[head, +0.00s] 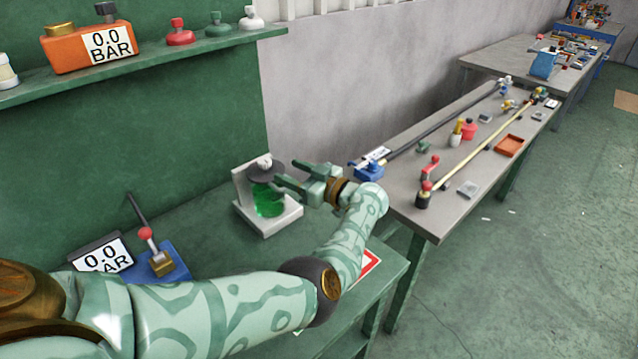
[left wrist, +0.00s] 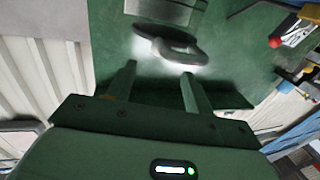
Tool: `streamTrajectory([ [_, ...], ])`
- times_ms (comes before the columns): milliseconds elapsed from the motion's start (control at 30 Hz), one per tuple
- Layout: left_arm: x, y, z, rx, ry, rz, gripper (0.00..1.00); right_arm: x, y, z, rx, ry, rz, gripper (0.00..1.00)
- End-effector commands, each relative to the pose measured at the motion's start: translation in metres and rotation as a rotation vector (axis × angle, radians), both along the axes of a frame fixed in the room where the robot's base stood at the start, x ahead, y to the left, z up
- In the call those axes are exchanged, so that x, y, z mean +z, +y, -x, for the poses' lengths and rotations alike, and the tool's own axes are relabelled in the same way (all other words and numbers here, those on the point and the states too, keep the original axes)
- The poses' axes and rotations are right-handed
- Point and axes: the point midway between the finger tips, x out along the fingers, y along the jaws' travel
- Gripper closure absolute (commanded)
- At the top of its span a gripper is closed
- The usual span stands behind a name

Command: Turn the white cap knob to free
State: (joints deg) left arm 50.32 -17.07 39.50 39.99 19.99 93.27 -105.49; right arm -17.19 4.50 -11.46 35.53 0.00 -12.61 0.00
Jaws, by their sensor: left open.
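A small white cap knob (head: 264,161) shows at the top of a white L-shaped stand (head: 243,190), above a dark grey disc. A green round part (head: 267,203) sits low in the stand. My left gripper (head: 284,175) is open just right of the stand, its fingers pointing left towards the disc. In the left wrist view, a dark grey ring-like part (left wrist: 168,42) lies ahead of my open fingers (left wrist: 157,82), with a visible space before them. Nothing is between the fingers. I cannot make out the white cap in that view. My right gripper is not in view.
A blue block with a red-tipped lever (head: 146,234) and another gauge (head: 103,255) stand left on the bench. A grey table (head: 480,150) is at right.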

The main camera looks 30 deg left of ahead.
Motion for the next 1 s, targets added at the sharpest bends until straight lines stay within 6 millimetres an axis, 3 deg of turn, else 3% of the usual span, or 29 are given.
streamTrajectory([
  [200, -0.003, -0.056, 0.002, -0.003, 0.0, 0.002, 0.48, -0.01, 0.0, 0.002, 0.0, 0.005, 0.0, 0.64],
  [400, 0.0, -0.082, 0.003, -0.001, 0.0, -0.001, 0.48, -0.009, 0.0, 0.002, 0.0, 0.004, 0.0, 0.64],
  [1000, 0.0, -0.088, 0.003, 0.001, 0.0, -0.001, 0.48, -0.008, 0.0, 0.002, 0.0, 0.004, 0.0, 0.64],
])
